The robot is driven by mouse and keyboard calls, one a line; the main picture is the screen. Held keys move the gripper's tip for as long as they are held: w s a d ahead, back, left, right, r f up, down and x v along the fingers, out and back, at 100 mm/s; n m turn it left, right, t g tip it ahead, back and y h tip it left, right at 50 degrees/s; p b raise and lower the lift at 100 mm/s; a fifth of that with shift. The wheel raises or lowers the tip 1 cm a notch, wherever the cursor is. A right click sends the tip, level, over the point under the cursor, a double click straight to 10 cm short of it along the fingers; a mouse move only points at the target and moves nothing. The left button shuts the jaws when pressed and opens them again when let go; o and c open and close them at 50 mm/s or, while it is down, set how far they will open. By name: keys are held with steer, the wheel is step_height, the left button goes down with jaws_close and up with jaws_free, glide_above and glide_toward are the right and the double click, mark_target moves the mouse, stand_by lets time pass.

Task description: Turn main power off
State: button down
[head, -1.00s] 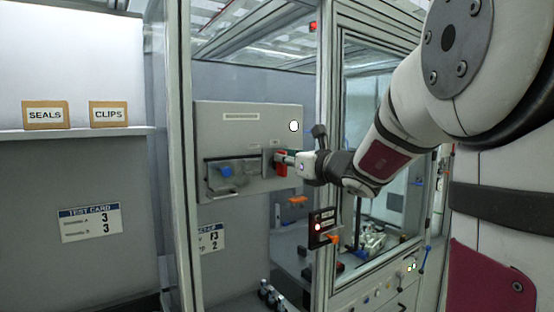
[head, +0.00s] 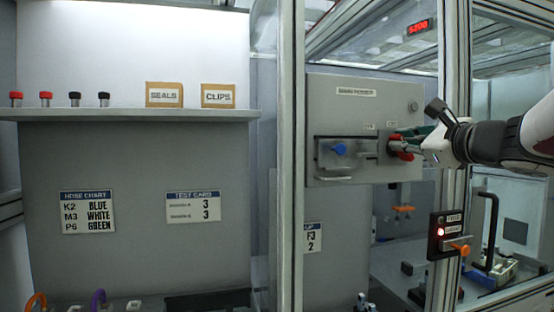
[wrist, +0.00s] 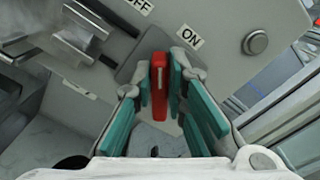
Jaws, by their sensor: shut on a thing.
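The grey main power box (head: 350,110) hangs behind the frame post in the head view, with a "MAIN POWER" label on top. A red handle (head: 400,146) sits on its right side; in the wrist view the red handle (wrist: 158,88) points toward the ON label (wrist: 189,37). The OFF label (wrist: 138,5) lies to its left. My gripper (head: 408,142) reaches in from the right; in the wrist view its teal-padded fingers (wrist: 160,95) are shut around the red handle. The handle's pivot is partly hidden by the fingers.
An aluminium post (head: 290,150) stands left of the box. A lock panel (head: 449,236) with a red light and orange handle is below my arm. A shelf (head: 130,114) holds SEALS and CLIPS boxes.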

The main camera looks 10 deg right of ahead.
steer(key=n+b, duration=0.3)
steer(key=b, duration=0.1)
steer(key=f+n+b, duration=0.1)
steer(key=n+b, duration=0.3)
steer(key=b, duration=0.1)
steer(key=n+b, duration=0.3)
steer(key=b, duration=0.1)
steer(key=shift+a+f+b, duration=0.3)
steer(key=shift+a+b, duration=0.05)
steer(key=shift+b, duration=0.05)
steer(key=shift+n, duration=0.4)
steer(key=c, duration=1.6)
jaws_free()
steer(key=s, duration=1.2)
steer(key=shift+d, duration=0.2)
